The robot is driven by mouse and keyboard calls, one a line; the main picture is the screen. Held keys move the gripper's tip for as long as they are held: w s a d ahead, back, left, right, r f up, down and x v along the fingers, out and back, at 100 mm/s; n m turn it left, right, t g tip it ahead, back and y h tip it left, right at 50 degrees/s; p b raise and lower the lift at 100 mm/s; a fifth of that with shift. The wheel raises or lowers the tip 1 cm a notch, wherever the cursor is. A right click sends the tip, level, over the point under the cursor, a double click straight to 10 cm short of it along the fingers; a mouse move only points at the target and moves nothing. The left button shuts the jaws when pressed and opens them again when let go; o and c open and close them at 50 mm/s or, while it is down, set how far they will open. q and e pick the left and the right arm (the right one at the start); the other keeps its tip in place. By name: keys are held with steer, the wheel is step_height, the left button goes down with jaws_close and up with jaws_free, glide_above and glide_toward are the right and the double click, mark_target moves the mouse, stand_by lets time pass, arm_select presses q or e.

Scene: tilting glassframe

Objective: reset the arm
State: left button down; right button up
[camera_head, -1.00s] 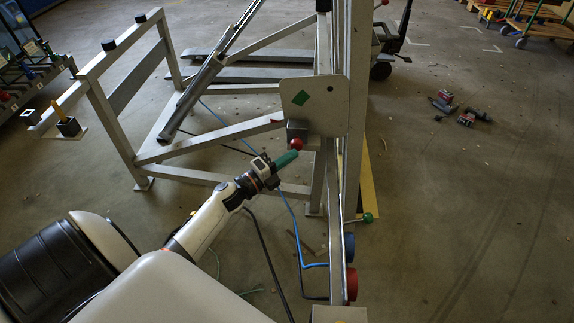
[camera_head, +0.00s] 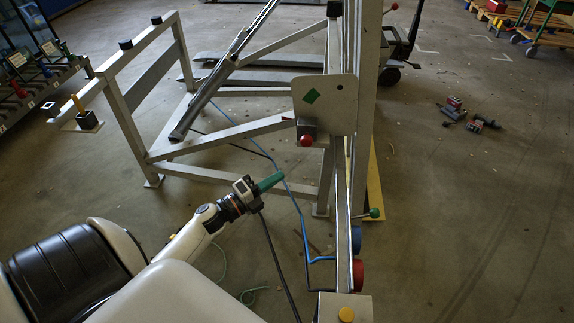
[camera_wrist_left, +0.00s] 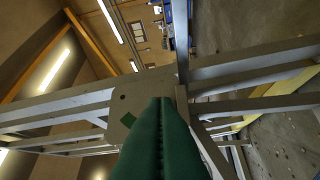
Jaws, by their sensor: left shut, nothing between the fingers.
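My left gripper (camera_head: 270,182) has green fingers pressed together with nothing between them. It is apart from the grey metal frame (camera_head: 222,178), in front of it and to the left of its upright post. In the left wrist view my green fingers (camera_wrist_left: 163,125) point at the frame and a grey plate (camera_wrist_left: 127,108). In the head view this plate (camera_head: 340,103) bears a green diamond, with a red knob (camera_head: 306,141) on a box below it. The left arm is bent low. My right gripper is not in view.
A green-tipped lever (camera_head: 373,213), a blue button (camera_head: 356,238) and a red button (camera_head: 357,274) sit along the post. A blue cable (camera_head: 302,222) lies on the floor. Red and black tools (camera_head: 468,115) lie at the right. The right floor is mostly clear.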

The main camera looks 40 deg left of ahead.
arm_select(q)
steer(key=shift+v, duration=1.3)
